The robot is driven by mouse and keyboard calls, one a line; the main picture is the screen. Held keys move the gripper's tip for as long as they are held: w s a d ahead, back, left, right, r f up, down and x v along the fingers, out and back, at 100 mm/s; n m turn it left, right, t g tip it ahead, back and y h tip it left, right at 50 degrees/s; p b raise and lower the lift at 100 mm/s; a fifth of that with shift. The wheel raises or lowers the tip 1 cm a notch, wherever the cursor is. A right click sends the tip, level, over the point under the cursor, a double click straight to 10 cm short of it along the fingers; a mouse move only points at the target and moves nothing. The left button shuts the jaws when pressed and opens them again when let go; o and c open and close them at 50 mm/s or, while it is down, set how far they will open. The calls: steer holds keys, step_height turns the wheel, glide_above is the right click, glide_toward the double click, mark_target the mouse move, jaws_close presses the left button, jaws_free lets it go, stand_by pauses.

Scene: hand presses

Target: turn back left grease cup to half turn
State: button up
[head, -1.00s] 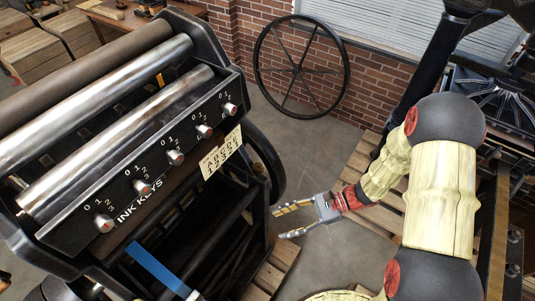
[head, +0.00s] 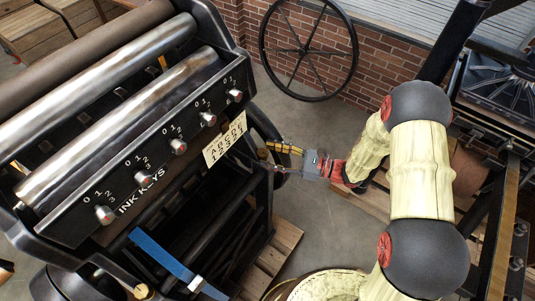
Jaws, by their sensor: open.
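My gripper (head: 272,158) is in the head view, just right of the press frame. It is open, with its two fingers pointing left at the press's side. A small brownish knob (head: 262,154), which may be a grease cup, shows at the fingertips. I cannot tell whether the fingers touch it. A brass knob (head: 143,291) shows low at the front of the press. I cannot tell for sure which of these is the back left grease cup, and no turn marks can be read on either.
The black press (head: 130,150) with rollers fills the left, with a row of several ink key knobs (head: 178,146) and a letter card (head: 225,139). A blue strap (head: 165,257) hangs below. A spoked wheel (head: 308,50) leans on the brick wall. Floor lies open between.

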steer(key=shift+w+a, duration=0.1)
steer(key=shift+a, duration=0.6)
steer(key=c, duration=0.3)
steer(key=c, duration=0.8)
steer(key=shift+c, duration=0.3)
steer(key=shift+m+t, duration=0.3)
steer(key=shift+t, duration=0.2)
steer(key=shift+s+a+m+t+h+p, duration=0.15)
steer(key=shift+m+t+h+p, duration=0.15)
steer(key=shift+m+t, duration=0.4)
steer(key=shift+s+d+m+t+h+p, duration=0.15)
steer(key=shift+m+t+h+p, duration=0.2)
steer(key=shift+t, duration=0.55)
steer(key=shift+s+a+m+t+h, duration=0.1)
steer(key=shift+a+m+t+h, duration=0.1)
steer(key=shift+m+t+h, duration=1.7)
steer(key=shift+t+y, duration=0.35)
steer(key=shift+t, duration=0.05)
